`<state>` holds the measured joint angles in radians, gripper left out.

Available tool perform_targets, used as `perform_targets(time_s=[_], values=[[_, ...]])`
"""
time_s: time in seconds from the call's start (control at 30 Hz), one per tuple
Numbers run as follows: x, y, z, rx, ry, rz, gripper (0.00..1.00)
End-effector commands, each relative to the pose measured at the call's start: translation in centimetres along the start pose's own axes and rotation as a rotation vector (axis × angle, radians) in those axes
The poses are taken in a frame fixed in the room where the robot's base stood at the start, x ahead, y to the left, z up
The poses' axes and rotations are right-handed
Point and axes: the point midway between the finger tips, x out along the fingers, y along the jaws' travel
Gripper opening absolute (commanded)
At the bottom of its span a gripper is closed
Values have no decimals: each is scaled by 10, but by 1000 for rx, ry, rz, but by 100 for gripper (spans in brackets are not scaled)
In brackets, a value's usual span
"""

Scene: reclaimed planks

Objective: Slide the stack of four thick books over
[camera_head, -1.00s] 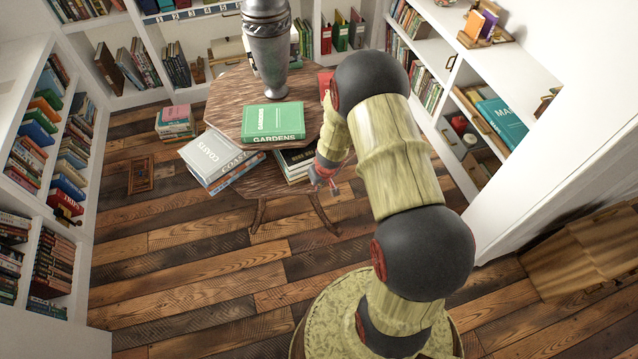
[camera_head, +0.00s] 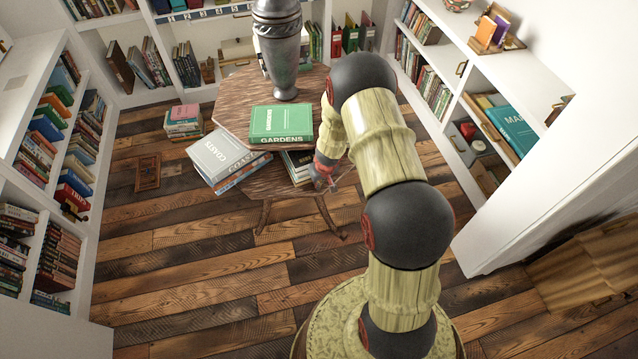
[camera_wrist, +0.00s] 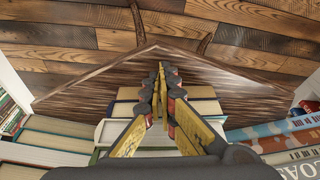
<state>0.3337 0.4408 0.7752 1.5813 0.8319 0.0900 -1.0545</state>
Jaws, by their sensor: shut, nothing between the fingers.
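A stack of thick books with dark covers and pale page edges (camera_head: 297,166) stands on the lower shelf of the wooden table, at its front right. It is partly hidden by the tabletop and my arm. In the wrist view the stack (camera_wrist: 203,107) is behind and beneath my fingers, near the shelf's edge. My gripper (camera_head: 326,180) is at the right front of this stack. In the wrist view my gripper (camera_wrist: 161,72) is shut and empty, its fingertips together over the shelf boards. I cannot tell whether the fingers touch the books.
A stack topped by a grey-white COASTS book (camera_head: 222,155) overhangs the shelf's left side. A green GARDENS book (camera_head: 281,123) and a metal vase (camera_head: 279,50) stand on the tabletop (camera_head: 233,112). More books (camera_wrist: 45,140) show left in the wrist view. The floor in front is clear.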

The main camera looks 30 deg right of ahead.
Motion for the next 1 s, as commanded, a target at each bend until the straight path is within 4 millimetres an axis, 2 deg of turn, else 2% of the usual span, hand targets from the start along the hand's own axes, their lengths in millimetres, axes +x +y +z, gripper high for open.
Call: perform_targets(time_s=[0.27,0.6,1.0], values=[[0,0,-2,-1,0,0,0],[5,1,-30,-1,4,1,0],[8,1,-33,0,5,2,0]])
